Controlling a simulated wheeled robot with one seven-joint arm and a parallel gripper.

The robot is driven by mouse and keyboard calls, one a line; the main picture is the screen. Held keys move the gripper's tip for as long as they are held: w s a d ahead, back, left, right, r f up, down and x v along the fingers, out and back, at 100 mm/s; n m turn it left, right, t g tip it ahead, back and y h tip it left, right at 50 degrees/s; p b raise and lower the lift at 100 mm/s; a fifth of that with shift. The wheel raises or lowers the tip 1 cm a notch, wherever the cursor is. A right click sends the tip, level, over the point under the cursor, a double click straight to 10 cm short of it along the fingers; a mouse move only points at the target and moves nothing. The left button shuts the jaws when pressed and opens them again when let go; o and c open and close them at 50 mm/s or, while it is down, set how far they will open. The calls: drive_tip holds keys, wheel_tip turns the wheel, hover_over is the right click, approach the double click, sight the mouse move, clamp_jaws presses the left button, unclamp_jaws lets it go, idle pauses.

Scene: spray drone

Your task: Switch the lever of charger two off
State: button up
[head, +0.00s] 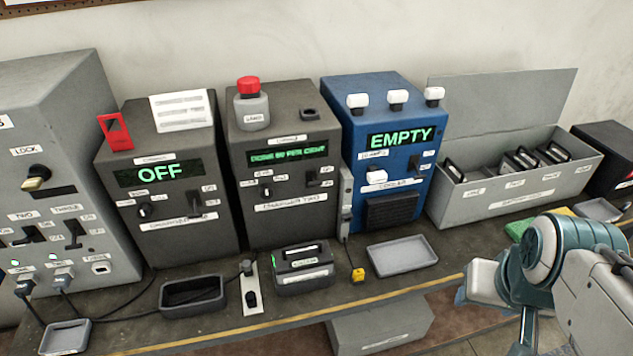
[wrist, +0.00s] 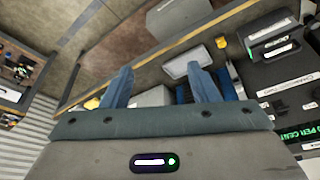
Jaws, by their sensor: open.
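Charger two (head: 285,220) is the middle dark grey box, with a lit green text screen (head: 289,155) that seems to read a per cent value. Its lever (head: 313,178) is a small dark handle at the right of its front, beside small labels. I cannot tell its position surely. In the wrist view, part of charger two (wrist: 283,122) shows at the right edge; the lever is not clear there. My gripper (wrist: 160,88) is open and empty, its blue fingers apart. In the head view my arm is at the lower right, well away from the charger.
Charger one (head: 170,240), reading OFF, stands to the left, and a blue cooler box (head: 385,190), reading EMPTY, to the right. A battery (head: 304,268), a grey tray (head: 402,254) and a yellow plug (head: 357,275) lie in front on the bench. A grey bin (head: 515,195) is farther right.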

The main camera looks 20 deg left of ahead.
drive_tip(key=c, duration=0.5)
drive_tip(key=shift+w+a+r, duration=0.15)
drive_tip(key=shift+w+a, duration=0.05)
drive_tip(key=shift+w, duration=0.15)
drive_tip(key=c, duration=0.5)
drive_tip(key=w+a+r+b, duration=0.1)
drive_tip(key=w+a, duration=0.1)
drive_tip(key=w, duration=0.1)
drive_tip(key=w+a+r+n+b, duration=0.1)
drive_tip(key=w+a, duration=0.1)
drive_tip(key=w, duration=0.1)
drive_tip(key=w+a+r+n+b, duration=0.1)
drive_tip(key=w+a, duration=0.1)
drive_tip(key=w, duration=0.1)
drive_tip(key=shift+a+t+y+b, duration=0.3)
drive_tip(key=shift+a+t+y, duration=0.05)
drive_tip(key=shift+t+y, duration=0.05)
clamp_jaws()
drive_tip(key=w+a+r+n+y+b, duration=0.1)
drive_tip(key=w+a, duration=0.4)
drive_tip(key=a, duration=0.6)
drive_tip(key=w+a+r+n+y+b, duration=0.1)
drive_tip(key=w+a+r+n+b, duration=0.1)
drive_tip(key=a, duration=1)
drive_tip(key=w+n+b, duration=0.1)
drive_tip(key=w+b, duration=0.1)
drive_tip(key=w, duration=0.1)
drive_tip(key=shift+w+a+t, duration=0.15)
drive_tip(key=shift+w+t, duration=0.15)
drive_tip(key=shift+w, duration=0.05)
